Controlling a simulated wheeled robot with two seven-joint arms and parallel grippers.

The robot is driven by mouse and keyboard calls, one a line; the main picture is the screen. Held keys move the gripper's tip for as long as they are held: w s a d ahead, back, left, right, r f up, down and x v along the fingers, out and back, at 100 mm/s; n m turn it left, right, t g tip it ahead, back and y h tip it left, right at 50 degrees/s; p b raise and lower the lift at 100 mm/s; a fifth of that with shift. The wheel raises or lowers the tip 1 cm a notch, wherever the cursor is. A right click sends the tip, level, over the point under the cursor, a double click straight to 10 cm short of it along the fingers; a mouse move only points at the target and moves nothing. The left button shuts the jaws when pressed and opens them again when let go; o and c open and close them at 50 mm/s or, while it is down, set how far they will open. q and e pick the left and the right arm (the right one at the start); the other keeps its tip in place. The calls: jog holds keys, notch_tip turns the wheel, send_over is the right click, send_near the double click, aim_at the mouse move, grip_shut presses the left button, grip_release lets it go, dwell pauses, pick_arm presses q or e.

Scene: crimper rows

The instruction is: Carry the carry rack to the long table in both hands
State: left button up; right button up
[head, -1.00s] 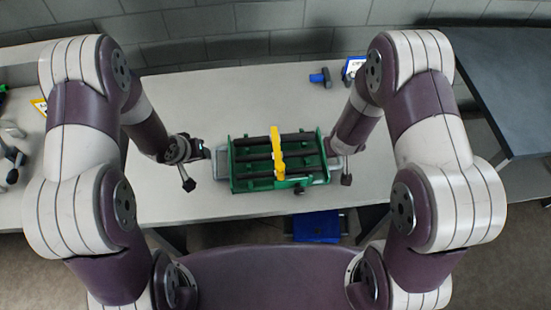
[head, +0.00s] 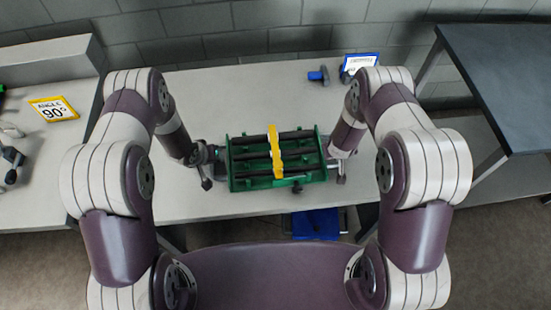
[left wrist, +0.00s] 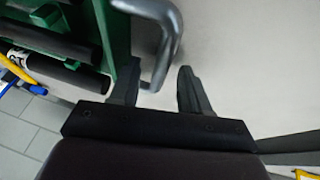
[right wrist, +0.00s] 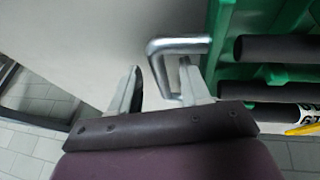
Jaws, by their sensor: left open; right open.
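The carry rack (head: 240,182) is a green frame with dark bars and a yellow piece (head: 274,150) across its middle. It rests on a light grey table (head: 215,95). My left gripper (left wrist: 157,88) is open at its left end, with the grey bar handle (left wrist: 172,30) reaching between the fingers. My right gripper (right wrist: 160,86) is open at the other end, with the silver handle (right wrist: 180,43) between its fingers. In the head view the left gripper (head: 210,166) and right gripper (head: 334,167) largely cover the handles.
A dark-topped table (head: 500,75) stands at the right. Another grey table with a yellow "90°" sign (head: 54,109) stands at the left. A blue-framed sign (head: 360,63) and a small blue object (head: 318,75) lie behind the rack. A blue item (head: 316,224) is low in front.

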pick_arm(q)
jog(key=shift+f, duration=0.2)
pick_arm(e)
jog(key=shift+w+f, duration=0.1)
jog(key=shift+f, duration=0.1)
pick_arm(q)
grip_shut()
pick_arm(e)
grip_shut()
pick_arm(q)
jog(key=shift+w, duration=0.1)
dwell(0.8)
